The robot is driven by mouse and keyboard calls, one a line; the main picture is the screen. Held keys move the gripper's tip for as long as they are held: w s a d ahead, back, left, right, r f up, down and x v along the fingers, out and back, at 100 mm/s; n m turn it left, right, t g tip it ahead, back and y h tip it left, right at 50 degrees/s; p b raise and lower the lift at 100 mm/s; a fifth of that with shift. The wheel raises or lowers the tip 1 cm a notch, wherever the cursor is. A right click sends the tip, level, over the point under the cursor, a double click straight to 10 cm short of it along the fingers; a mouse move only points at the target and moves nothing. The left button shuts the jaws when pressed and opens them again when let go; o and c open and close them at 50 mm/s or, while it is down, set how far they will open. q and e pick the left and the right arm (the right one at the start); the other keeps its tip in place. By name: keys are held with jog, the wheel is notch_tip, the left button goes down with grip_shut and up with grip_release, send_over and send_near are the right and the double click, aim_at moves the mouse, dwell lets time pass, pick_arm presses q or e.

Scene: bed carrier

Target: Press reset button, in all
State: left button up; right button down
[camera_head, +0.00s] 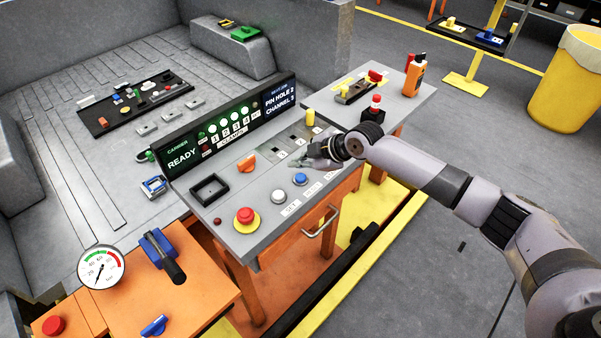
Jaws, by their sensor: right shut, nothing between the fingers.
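The control panel (236,196) stands in the middle of the view. Along its front edge are a white-grey button (278,196) and a blue button (300,179), with small white labels in front of them. The lettering is too small to tell for sure which one is reset. A red mushroom button (246,216) on a yellow base sits at the panel's near left corner. My right gripper (303,163) is shut and empty, over the panel just beyond the blue button. It hides part of the panel's right side. My left gripper is out of view.
A display (232,126) reading READY, with lit green lamps, stands behind the panel. An orange switch (247,163) and a black square frame (209,189) are on the panel. A red-topped black post (374,108) stands close behind my right wrist. A drawer handle (321,222) sticks out in front.

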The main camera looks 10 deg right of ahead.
notch_tip(320, 180, up, 3)
jog(key=shift+f+p, duration=0.15)
jog(key=shift+p, duration=0.6)
jog(key=shift+f, duration=0.1)
